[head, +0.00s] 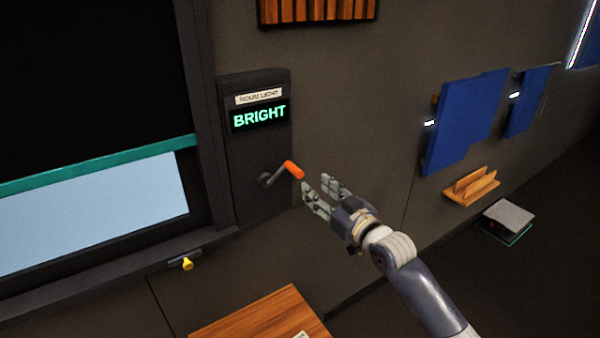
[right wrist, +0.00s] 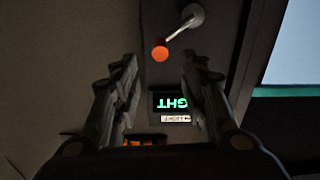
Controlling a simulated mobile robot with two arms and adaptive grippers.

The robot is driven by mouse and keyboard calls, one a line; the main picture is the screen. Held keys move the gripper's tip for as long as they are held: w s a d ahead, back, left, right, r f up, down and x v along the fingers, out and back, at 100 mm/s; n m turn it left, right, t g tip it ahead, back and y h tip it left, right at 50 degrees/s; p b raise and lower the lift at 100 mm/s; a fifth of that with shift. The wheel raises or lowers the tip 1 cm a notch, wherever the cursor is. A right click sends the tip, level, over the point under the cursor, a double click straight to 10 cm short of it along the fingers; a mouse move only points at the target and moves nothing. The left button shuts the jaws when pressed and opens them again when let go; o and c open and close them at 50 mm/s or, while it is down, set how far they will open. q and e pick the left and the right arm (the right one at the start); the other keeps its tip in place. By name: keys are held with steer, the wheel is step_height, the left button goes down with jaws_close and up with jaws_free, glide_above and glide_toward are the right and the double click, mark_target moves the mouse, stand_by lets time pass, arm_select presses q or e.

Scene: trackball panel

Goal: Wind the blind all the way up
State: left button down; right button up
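The blind (head: 90,85) is a dark sheet with a teal bottom bar (head: 95,165), and a strip of pale light shows below the bar. To its right a dark wall panel (head: 245,155) carries a crank (head: 272,178) with an orange knob (head: 293,170). The knob points up and to the right. My right gripper (head: 318,190) is open and empty, just right of the knob in the head view. In the right wrist view the knob (right wrist: 160,52) lies ahead, between the spread fingers in the picture, not touched. My left gripper is not in view.
The panel display (head: 260,115) reads BRIGHT under a ROOM LIGHT label. A small yellow knob (head: 187,264) sits at the sill. A wooden surface (head: 262,315) lies below. Blue panels (head: 465,120) and a wooden holder (head: 471,186) are on the wall to the right.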

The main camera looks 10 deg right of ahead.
mark_target(303, 176)
steer(key=p+x, duration=0.1)
steer(key=x, duration=0.8)
steer(key=shift+p, duration=0.4)
jaws_close()
